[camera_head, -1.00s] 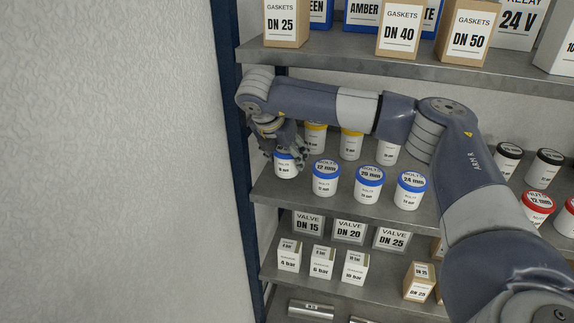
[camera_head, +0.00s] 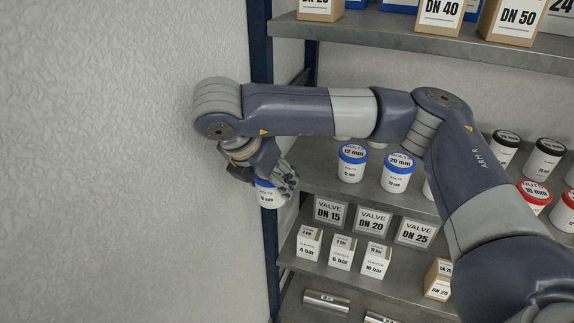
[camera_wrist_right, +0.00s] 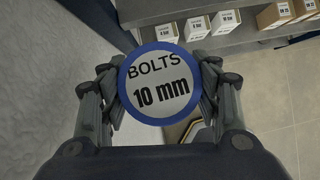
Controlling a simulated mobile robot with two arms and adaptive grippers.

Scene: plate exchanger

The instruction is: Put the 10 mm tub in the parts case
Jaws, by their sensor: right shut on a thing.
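The 10 mm tub (camera_wrist_right: 158,85) is white with a blue-rimmed lid reading "BOLTS 10 mm" in the right wrist view. My right gripper (camera_wrist_right: 155,95) is shut around it, with fingers on both sides. In the head view the same tub (camera_head: 268,194) hangs upright from my right gripper (camera_head: 275,182), in front of the shelf's left post and clear of the shelf. The parts case is not identifiable in these frames. My left gripper is not in view.
More blue-lidded tubs, 12 mm (camera_head: 351,164) and 20 mm (camera_head: 397,173), stand on the middle shelf. Valve boxes (camera_head: 330,211) and bar boxes (camera_head: 309,244) stand below. A dark blue post (camera_head: 261,100) edges the rack. The white wall (camera_head: 110,160) lies close at left.

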